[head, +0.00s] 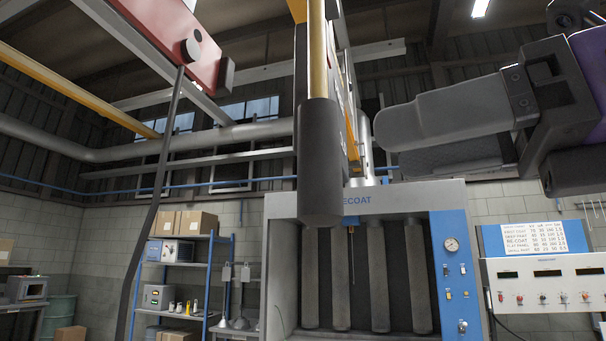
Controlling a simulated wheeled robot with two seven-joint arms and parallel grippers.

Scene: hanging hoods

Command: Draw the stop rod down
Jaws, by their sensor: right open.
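A yellow rod (318,55) hangs down from above in the middle of the head view. A thick dark grey cylindrical grip (321,160) covers its lower end. I take this to be the stop rod; its upper end is out of frame. My right gripper (398,148) comes in from the right, with its grey fingers pointing left toward the grip. It is open and stands apart from the grip in the picture, with nothing seen between its fingers. My left gripper is not in view.
A red box (168,40) on an overhead beam has a dark cable (158,190) hanging at left. Behind stand a grey-blue booth (452,215), a control panel (548,280) at right and a blue shelf (188,235) with cartons. Open space lies between grip and gripper.

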